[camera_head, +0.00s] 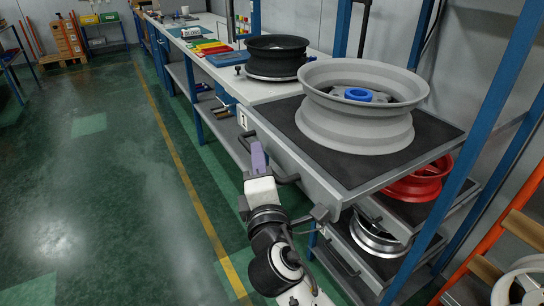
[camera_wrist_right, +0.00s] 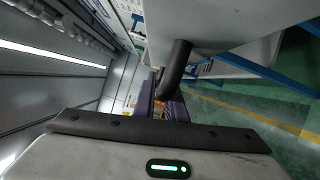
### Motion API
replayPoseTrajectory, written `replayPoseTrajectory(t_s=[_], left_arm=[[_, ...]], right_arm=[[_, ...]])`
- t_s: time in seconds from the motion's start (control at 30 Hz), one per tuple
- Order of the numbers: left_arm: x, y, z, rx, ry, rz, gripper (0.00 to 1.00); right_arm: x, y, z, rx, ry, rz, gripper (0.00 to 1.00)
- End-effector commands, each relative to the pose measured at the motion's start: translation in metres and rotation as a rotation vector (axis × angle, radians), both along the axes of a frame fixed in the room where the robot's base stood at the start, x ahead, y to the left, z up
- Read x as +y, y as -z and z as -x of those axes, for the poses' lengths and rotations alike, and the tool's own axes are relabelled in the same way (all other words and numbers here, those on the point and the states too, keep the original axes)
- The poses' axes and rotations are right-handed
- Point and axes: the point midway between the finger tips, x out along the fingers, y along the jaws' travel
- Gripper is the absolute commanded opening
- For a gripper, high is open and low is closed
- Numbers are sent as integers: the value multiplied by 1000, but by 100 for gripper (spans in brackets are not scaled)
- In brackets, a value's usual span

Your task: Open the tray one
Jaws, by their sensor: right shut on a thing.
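Tray one (camera_head: 436,137) is the top tray of the rack, with a grey front, a dark mat and a "1" label (camera_head: 243,120). A large grey wheel rim (camera_head: 357,127) with a blue hub ring lies on it. The tray's dark bar handle (camera_head: 284,179) runs along its front. My right gripper (camera_head: 258,157), with purple fingers, is shut on the handle near its far end. In the right wrist view the handle (camera_wrist_right: 176,66) runs down between the purple fingers (camera_wrist_right: 164,104); the grip is partly hidden. My left gripper is not in view.
Lower trays hold a red rim (camera_head: 418,184) and a silver rim (camera_head: 376,238). A workbench (camera_head: 262,90) with a black rim (camera_head: 276,54) and coloured bins (camera_head: 213,48) extends beyond. The green floor (camera_head: 100,190) to the left is clear. A blue post (camera_head: 480,130) stands at the right.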

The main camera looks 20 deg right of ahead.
Motion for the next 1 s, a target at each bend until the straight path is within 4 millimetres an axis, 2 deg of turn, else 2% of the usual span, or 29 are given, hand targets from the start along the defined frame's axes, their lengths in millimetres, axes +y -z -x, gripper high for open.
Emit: replayPoseTrajectory(t_s=[0.17, 0.53, 0.57, 0.67, 1.0], left_arm=[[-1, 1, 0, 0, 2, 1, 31], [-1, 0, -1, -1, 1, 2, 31], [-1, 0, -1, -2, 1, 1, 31], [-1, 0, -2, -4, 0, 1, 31], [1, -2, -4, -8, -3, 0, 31]], right_arm=[[7, 0, -1, 0, 3, -1, 0], [7, 0, -1, 0, 5, 0, 0], [7, 0, -1, 0, 5, 0, 12], [7, 0, -1, 0, 6, 0, 29], [7, -3, -1, -2, 7, -1, 29]])
